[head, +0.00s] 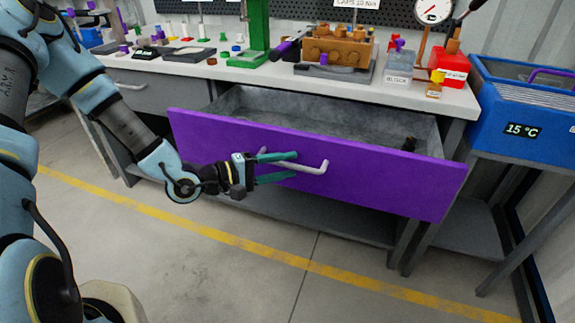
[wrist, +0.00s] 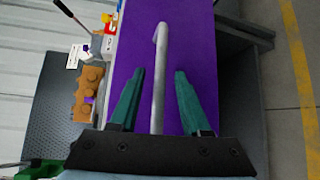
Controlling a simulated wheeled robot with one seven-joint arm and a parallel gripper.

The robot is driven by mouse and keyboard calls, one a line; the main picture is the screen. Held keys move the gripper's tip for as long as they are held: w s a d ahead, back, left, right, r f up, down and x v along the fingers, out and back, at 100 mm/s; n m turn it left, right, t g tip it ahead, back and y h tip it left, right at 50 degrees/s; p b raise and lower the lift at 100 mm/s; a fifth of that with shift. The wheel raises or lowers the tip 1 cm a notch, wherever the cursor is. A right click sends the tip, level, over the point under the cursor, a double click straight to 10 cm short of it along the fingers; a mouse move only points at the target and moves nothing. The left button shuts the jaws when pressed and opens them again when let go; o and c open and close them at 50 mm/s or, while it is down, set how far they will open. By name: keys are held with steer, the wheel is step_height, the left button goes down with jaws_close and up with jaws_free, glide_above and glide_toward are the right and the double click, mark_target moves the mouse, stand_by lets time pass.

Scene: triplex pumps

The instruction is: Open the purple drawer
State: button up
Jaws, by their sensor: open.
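The purple drawer (head: 390,179) stands pulled out from under the workbench, and its grey inside shows in the head view. A small dark object (head: 409,145) lies inside at the right. The drawer's light grey bar handle (head: 312,168) is on its front. My gripper (head: 287,167) is at the handle with its green fingers spread. In the wrist view the handle (wrist: 159,80) runs between the two open fingers (wrist: 158,104), with a gap on each side. The purple front (wrist: 195,45) fills the middle of that view.
The workbench top (head: 455,98) holds a brown pump block (head: 335,50), a green press (head: 258,30), a red box (head: 447,65) and small parts. A blue cooler (head: 525,100) stands at the right. A grey closed drawer (head: 150,92) is at the left. The floor in front is clear.

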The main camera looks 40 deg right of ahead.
steer(key=v, duration=1)
steer(key=w+a+m+t+y+p, duration=0.2)
steer(key=w+a+t+y+p, duration=0.35)
steer(key=w+a+y, duration=0.65)
steer(key=w+a+r+n+t+y+p, duration=0.1)
steer(key=a+r+y, duration=0.1)
steer(key=a+r, duration=0.4)
steer(key=a+r+y+p, duration=0.1)
steer(key=a+r, duration=0.2)
steer(key=a, duration=0.5)
steer(key=s+a+r+g+p, duration=0.1)
steer(key=s+a+r, duration=0.3)
steer(key=s+r, duration=0.2)
step_height(320, 180, up, 2)
steer(key=shift+a+r+n+y+p, duration=0.1)
steer(key=shift+a+n+y+p, duration=0.05)
steer(key=shift+n+y+p, duration=0.25)
